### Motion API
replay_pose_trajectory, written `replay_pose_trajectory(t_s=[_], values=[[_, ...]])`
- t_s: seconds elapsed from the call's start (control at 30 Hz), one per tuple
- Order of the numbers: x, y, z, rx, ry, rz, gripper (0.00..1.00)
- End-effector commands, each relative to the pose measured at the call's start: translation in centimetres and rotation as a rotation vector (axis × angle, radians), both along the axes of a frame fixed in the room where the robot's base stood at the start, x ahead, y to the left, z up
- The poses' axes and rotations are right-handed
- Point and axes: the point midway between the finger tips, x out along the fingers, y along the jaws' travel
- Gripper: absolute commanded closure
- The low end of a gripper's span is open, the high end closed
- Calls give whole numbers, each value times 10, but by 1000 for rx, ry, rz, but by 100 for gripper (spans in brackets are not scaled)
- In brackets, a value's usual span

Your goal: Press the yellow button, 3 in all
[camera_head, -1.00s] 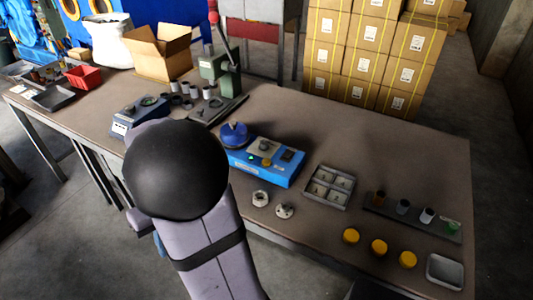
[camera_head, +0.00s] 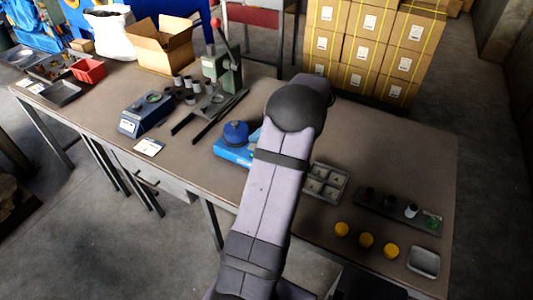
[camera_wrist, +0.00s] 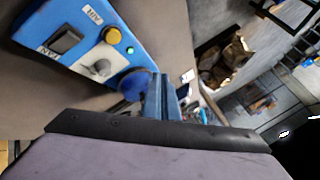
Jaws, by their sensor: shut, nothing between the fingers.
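The blue control box (camera_head: 228,150) sits on the bench, mostly hidden behind my arm in the head view. In the wrist view the blue box (camera_wrist: 75,20) shows a yellow button (camera_wrist: 112,35), a small green light beside it, a grey knob and a black switch. A round dark-blue dome (camera_head: 235,133) stands at its left end; the dome also shows in the wrist view (camera_wrist: 134,84). My gripper (camera_wrist: 161,95) has its blue fingers together, empty, near the dome and apart from the yellow button. In the head view the yellow button is hidden.
A lever press (camera_head: 222,75) and a blue scale (camera_head: 146,115) stand to the left. Stacked cartons (camera_head: 365,45) are behind the bench.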

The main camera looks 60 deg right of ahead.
Motion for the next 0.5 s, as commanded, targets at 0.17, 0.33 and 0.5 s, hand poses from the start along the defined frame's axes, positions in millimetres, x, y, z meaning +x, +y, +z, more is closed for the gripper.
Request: replay_pose_trajectory(t_s=[0.17,0.33,0.5], values=[[-22,-23,9,-28,-43,-35,100],[-28,-30,11,-40,-56,-42,100],[-28,-30,10,-40,-57,-43,100]])
